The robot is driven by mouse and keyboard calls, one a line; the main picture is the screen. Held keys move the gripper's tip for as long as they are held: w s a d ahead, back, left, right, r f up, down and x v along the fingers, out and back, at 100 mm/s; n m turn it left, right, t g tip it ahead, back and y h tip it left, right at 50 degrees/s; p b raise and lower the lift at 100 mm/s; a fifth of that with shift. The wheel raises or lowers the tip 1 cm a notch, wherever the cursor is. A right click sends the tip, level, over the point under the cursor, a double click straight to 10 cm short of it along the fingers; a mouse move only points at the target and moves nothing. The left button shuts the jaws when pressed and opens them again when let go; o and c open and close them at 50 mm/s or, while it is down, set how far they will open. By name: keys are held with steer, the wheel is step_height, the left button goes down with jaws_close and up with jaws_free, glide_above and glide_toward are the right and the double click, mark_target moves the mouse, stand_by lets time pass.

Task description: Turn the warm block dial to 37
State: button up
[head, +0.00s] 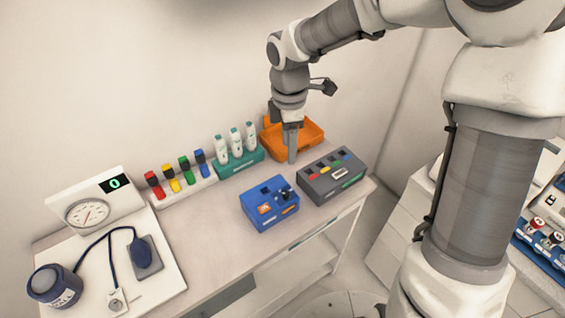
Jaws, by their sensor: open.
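A blue box (258,212) sits near the front edge of the counter, right of its middle. It looks like the warm block. It has a small orange panel, dark holes and a black knob (284,190) on its top right, which looks like the dial. The number the dial points to is too small to read. My gripper (292,158) points down behind the blue box, in front of the orange tray, and is apart from the dial. It holds nothing that I can see; its fingers overlap from this angle.
A dark grey box (322,191) with coloured tabs stands right of the blue box. Behind are an orange tray (312,127), a green rack (240,162) of white bottles and a row of coloured clips (188,190). A gauge with a blue cuff (52,284) is at left.

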glide_toward(286, 193)
step_height(286, 193, down, 9)
steer(key=shift+d+r, duration=0.15)
steer(key=shift+r, duration=0.05)
stand_by(0.4)
jaws_close()
